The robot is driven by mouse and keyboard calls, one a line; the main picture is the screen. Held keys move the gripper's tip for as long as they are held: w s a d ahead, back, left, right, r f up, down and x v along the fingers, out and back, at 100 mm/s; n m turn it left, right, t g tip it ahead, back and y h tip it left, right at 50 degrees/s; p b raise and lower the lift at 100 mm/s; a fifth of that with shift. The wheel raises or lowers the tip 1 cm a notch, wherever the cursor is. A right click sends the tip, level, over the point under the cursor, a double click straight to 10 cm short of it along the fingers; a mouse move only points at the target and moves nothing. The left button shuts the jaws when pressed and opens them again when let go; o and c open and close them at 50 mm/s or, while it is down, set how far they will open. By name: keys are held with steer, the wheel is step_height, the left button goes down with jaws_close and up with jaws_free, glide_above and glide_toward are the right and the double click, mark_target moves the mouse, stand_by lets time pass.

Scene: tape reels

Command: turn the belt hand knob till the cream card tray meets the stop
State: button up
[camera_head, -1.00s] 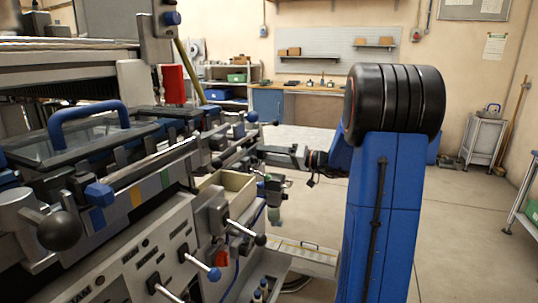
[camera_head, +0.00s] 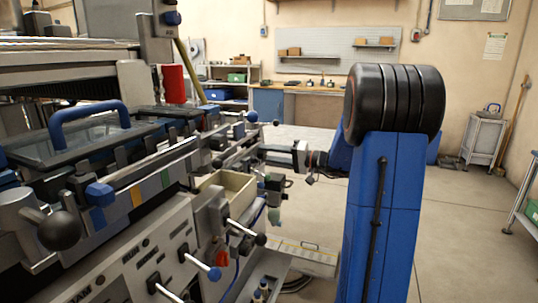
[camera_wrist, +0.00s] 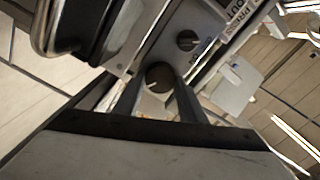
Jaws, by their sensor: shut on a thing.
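In the wrist view a round dark knob (camera_wrist: 159,73) with a pale pointer line sits on a grey machine panel, between the two fingers of my gripper (camera_wrist: 158,86). The fingers are shut on it from both sides. A second dark knob (camera_wrist: 187,40) with a pale line is farther up the same panel. In the head view my gripper (camera_head: 278,157) reaches left to the machine's side, and the held knob is hidden there. A cream open-topped tray (camera_head: 238,184) shows at the machine's side, below the rails. I cannot pick out the stop.
Black-balled levers (camera_head: 246,230) and blue-tipped levers (camera_head: 205,268) stick out from the front panel. A pale case (camera_head: 305,256) lies on the floor below my arm. A workbench (camera_head: 312,89) stands at the back. The floor to the right is open.

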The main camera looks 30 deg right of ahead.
steer(key=m, duration=0.4)
steer(key=shift+f+m, duration=0.1)
steer(key=shift+m, duration=0.2)
steer(key=m, duration=0.3)
steer(key=shift+m, duration=0.4)
steer(key=m, duration=0.3)
steer(key=shift+f, duration=0.1)
steer(key=shift+m, duration=2.1)
steer(key=shift+f, duration=0.1)
steer(key=o, duration=1)
steer(key=shift+o, duration=0.2)
steer(key=shift+s, duration=0.1)
